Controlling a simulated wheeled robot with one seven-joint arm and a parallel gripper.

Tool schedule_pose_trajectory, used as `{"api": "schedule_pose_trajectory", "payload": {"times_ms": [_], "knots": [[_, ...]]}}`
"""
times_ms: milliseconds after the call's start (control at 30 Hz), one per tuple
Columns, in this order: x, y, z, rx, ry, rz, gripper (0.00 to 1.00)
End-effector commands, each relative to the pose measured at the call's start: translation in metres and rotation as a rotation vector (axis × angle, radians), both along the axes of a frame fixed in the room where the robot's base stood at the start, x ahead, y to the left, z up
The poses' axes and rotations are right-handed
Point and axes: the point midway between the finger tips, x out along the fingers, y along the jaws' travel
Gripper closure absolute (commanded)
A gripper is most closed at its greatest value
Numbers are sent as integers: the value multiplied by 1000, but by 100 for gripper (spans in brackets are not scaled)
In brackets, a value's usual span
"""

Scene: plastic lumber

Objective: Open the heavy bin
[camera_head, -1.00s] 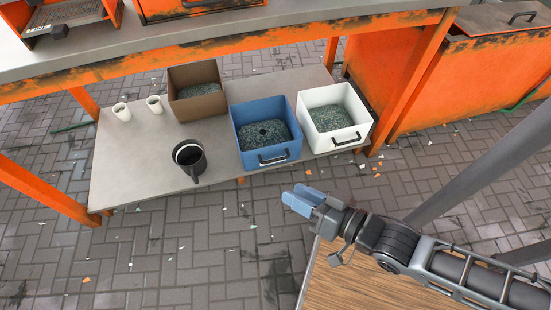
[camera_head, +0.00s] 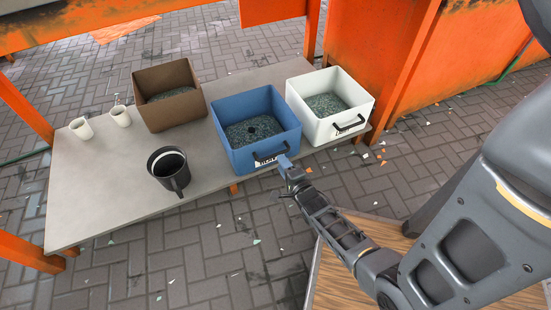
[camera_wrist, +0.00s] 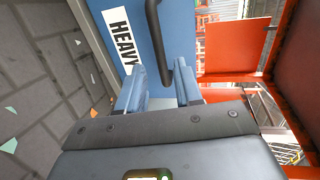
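The heavy bin is the blue open-topped box (camera_head: 290,140), with grey-green shreds inside. It stands on the low shelf. A white label reading HEAVY (camera_wrist: 119,40) is on its front in the wrist view. Its dark bar handle (camera_head: 268,155) runs across the front and shows in the wrist view (camera_wrist: 153,25). My gripper (camera_head: 286,163) is at the front of the blue bin, by the right end of the handle. In the wrist view its two blue fingers (camera_wrist: 160,76) are apart, with the handle's end between them. I cannot tell whether they touch it.
A white bin (camera_head: 296,98) stands close on the right and a brown bin (camera_head: 180,116) on the left. A black mug (camera_head: 164,172) and two pale cups (camera_head: 81,128) are on the shelf (camera_head: 110,190). An orange post (camera_head: 404,70) rises at the right.

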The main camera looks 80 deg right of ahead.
Motion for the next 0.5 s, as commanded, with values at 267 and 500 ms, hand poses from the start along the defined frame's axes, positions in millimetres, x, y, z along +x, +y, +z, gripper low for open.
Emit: {"api": "schedule_pose_trajectory", "payload": {"times_ms": [267, 500], "knots": [[28, -33, -10, -3, 0, 0, 65], [40, -46, -13, -2, 2, 2, 65]]}}
